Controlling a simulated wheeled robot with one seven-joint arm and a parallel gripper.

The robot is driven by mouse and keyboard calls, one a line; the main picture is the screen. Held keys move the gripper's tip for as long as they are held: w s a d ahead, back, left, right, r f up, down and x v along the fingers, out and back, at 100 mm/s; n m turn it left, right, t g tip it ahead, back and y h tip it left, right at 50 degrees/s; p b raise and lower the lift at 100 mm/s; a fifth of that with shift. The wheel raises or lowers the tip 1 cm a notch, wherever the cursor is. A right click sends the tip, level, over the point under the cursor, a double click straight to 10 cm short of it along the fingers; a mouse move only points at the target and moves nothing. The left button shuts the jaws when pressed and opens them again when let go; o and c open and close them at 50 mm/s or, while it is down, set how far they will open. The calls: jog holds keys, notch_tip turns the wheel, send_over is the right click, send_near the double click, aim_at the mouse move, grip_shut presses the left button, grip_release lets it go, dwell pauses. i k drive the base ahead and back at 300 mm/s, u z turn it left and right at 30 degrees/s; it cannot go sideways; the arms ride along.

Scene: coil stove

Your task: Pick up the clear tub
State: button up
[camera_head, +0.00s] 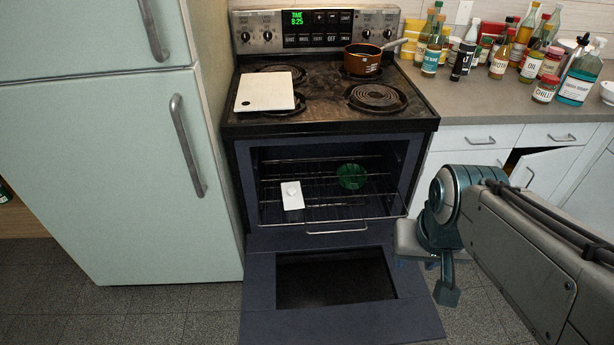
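No tub that is plainly colourless shows. A green see-through round container (352,177), perhaps the clear tub, sits on the rack inside the open oven, right of centre. A small white rectangular item (292,195) with a rounded bump lies to its left on the rack. My gripper (425,277) is to the right of the lowered oven door, apart from both items. One finger hangs down in view; the other is mostly hidden behind a pale block, so its opening is unclear. I see nothing held.
The oven door (405,320) is folded down in front. The wire rack (335,228) reaches toward the opening. A white board (265,92) and a copper pot (362,60) are on the stove. A fridge (110,150) stands left; bottles crowd the right counter (475,103).

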aim_at(293, 215)
jog(key=z, duration=3.45)
jog(key=k, duration=2.9)
jog(key=u, duration=2.1)
jog(key=i, duration=0.5)
jog(key=z, duration=0.1)
